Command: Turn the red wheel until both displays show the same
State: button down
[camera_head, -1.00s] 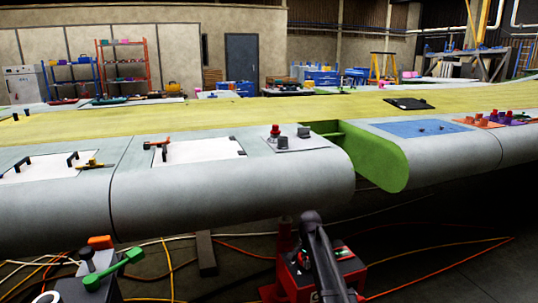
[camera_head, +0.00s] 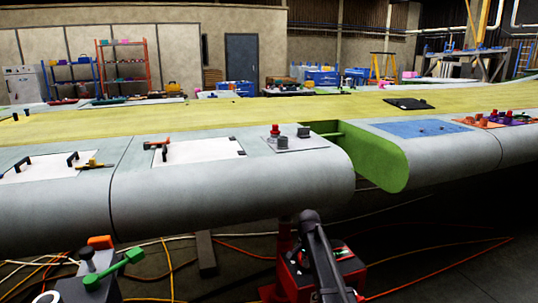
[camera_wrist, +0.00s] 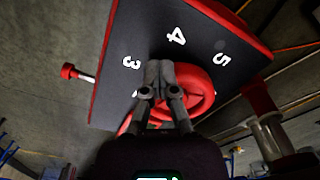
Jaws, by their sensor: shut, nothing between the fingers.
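In the wrist view the red wheel (camera_wrist: 197,92) lies against a dark panel with red edges (camera_wrist: 205,30). White digits 3, 4 and 5 are marked on the panel around the wheel; other marks are hidden behind my gripper. My gripper (camera_wrist: 160,68) is shut and empty, its fingertips over the left part of the wheel; I cannot tell whether they touch it. In the head view the red unit (camera_head: 297,278) stands low at the front, partly behind my arm. The wheel and my gripper cannot be made out there. I cannot make out two display readings.
A red knob on a rod (camera_wrist: 70,71) sticks out left of the panel. A long grey wing (camera_head: 230,200) runs across behind the red unit. A grey unit with a green handle (camera_head: 112,270) stands at front left. Hoses and cables (camera_head: 240,250) lie on the floor.

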jog(key=shift+w+a, duration=0.65)
jog(key=shift+a, duration=0.3)
jog(key=shift+w+a, duration=0.45)
jog(key=shift+w, duration=0.35)
dwell(0.8)
jog(key=shift+s+a, duration=0.2)
jog(key=shift+a, duration=0.2)
jog(key=shift+r, duration=0.1)
notch_tip(320, 180, up, 6)
jog(key=p, duration=0.6)
dwell(0.3)
jog(key=shift+d, duration=0.1)
jog(key=s+d, duration=0.1)
jog(key=d, duration=0.1)
jog(key=s+d+p, duration=0.1)
jog(key=s, duration=0.1)
jog(key=shift+d+r, duration=0.35)
jog(key=shift+r, duration=0.05)
